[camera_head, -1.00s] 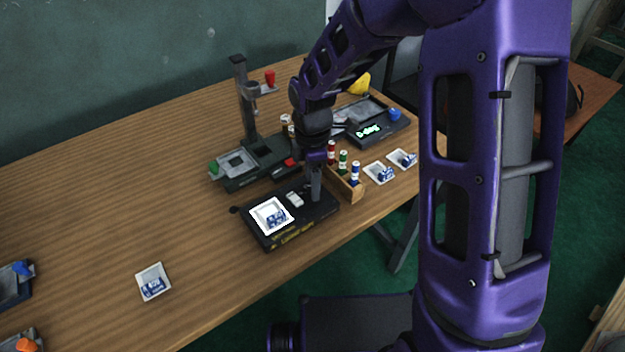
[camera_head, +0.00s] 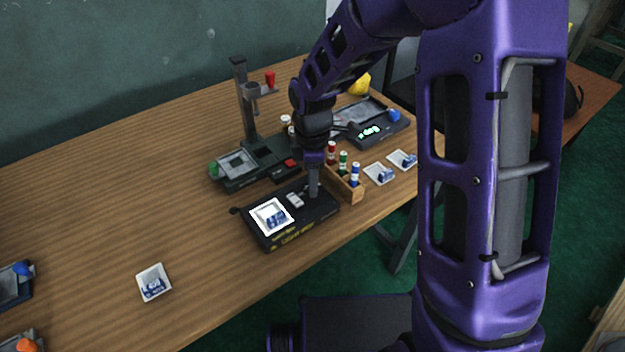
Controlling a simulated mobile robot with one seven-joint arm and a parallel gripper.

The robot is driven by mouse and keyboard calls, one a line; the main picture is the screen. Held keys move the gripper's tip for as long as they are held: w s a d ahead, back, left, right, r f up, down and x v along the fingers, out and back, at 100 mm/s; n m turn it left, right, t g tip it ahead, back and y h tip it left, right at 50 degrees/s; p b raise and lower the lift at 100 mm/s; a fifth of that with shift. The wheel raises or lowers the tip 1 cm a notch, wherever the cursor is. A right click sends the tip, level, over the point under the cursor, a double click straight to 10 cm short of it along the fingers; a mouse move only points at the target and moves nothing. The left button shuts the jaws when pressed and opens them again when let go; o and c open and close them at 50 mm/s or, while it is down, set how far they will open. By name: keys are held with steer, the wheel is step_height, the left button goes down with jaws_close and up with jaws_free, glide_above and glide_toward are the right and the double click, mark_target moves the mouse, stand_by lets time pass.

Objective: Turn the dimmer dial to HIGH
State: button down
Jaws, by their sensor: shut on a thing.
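A black box (camera_head: 272,236) with a lit white panel stands near the table's front edge. A white tray with a blue-and-white piece (camera_head: 271,216) lies over the lit panel. A small pale switch (camera_head: 295,200) is on the box's top, right of the panel. My gripper (camera_head: 314,192) points down onto the right end of the box's top. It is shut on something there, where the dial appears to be. The dial is hidden by the gripper, so its setting cannot be read.
A rack with red, green and blue bottles (camera_head: 345,185) stands close right of my gripper. A column stand (camera_head: 247,110) is behind the box. A scale (camera_head: 378,128) with a green display is at the back right. White trays (camera_head: 153,282) lie on the table. The left tabletop is mostly clear.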

steer(key=m, duration=1.1)
steer(key=shift+m, duration=0.4)
steer(key=m, duration=0.5)
steer(key=m+p, duration=0.1)
steer(key=m, duration=0.4)
steer(key=shift+m, duration=0.5)
steer(key=c, duration=0.7)
jaws_free()
steer(key=shift+o, duration=0.2)
